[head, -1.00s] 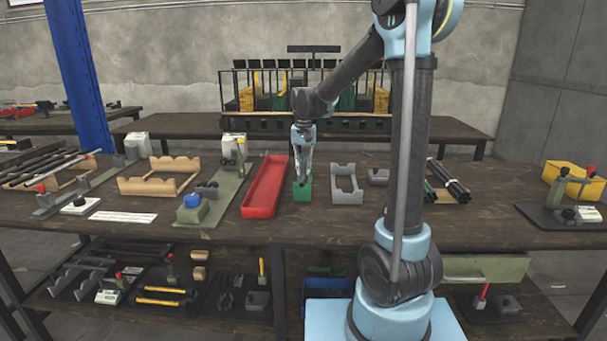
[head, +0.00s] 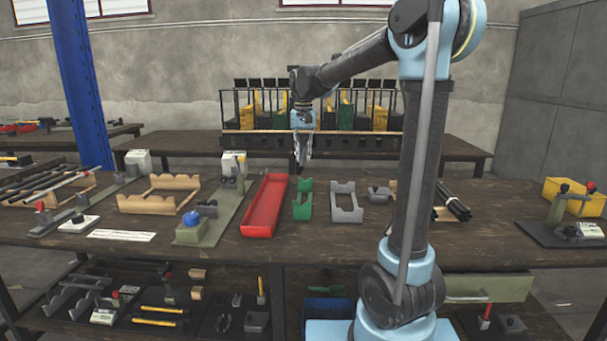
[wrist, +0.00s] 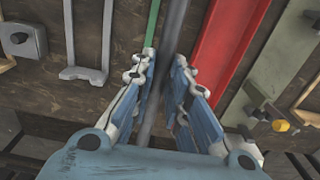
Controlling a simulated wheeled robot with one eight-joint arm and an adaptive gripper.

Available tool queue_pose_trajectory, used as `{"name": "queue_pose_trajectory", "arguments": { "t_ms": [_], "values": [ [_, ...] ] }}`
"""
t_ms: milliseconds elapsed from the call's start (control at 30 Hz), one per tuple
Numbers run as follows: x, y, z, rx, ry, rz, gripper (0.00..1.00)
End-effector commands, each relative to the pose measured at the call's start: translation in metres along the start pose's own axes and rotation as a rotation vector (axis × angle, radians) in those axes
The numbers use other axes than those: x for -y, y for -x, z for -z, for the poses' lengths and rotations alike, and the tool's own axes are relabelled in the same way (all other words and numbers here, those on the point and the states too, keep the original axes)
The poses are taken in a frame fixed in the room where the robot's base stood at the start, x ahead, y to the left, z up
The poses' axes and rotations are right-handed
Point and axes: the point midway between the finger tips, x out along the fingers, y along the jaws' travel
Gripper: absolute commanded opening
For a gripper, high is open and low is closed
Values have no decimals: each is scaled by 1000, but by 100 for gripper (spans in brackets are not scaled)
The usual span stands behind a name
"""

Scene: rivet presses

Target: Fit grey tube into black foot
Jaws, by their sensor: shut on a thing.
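My gripper (wrist: 165,75) is shut on a grey tube (wrist: 172,25), which runs lengthwise between the fingers in the wrist view. In the head view my gripper (head: 301,165) is above the far part of the bench, behind the green cradle (head: 303,202); the tube is hard to make out there. I cannot pick out the black foot for certain. A small dark grey block (head: 380,194) sits at the right of the grey cradle; a grey block with a round top feature (wrist: 22,40) shows at the left of the wrist view.
A red tray (head: 265,207) lies left of the green cradle. A grey cradle (head: 346,205) is to its right. A green-grey fixture plate (head: 205,230), a wooden cradle (head: 146,203) and dark rods (head: 455,206) also occupy the bench. Bare wood lies along the front edge.

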Motion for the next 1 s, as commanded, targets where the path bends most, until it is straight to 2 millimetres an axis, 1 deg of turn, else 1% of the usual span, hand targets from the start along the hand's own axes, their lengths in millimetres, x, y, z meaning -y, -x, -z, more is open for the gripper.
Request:
{"name": "queue_pose_trajectory", "arguments": {
  "t_ms": [33, 200, 400, 500, 600, 700, 800, 1000],
  "values": [
    [0, 14, 0, 0, 0, 0, 0],
    [0, 60, 0, 0, 0, 0, 0],
    [0, 108, 0, 0, 0, 0, 0],
    [0, 126, 0, 0, 0, 0, 0],
    [0, 140, 0, 0, 0, 0, 0],
    [0, 150, 0, 0, 0, 0, 0],
    [0, 156, 0, 0, 0, 0, 0],
    [0, 159, 0, 0, 0, 0, 0]
  ]
}}
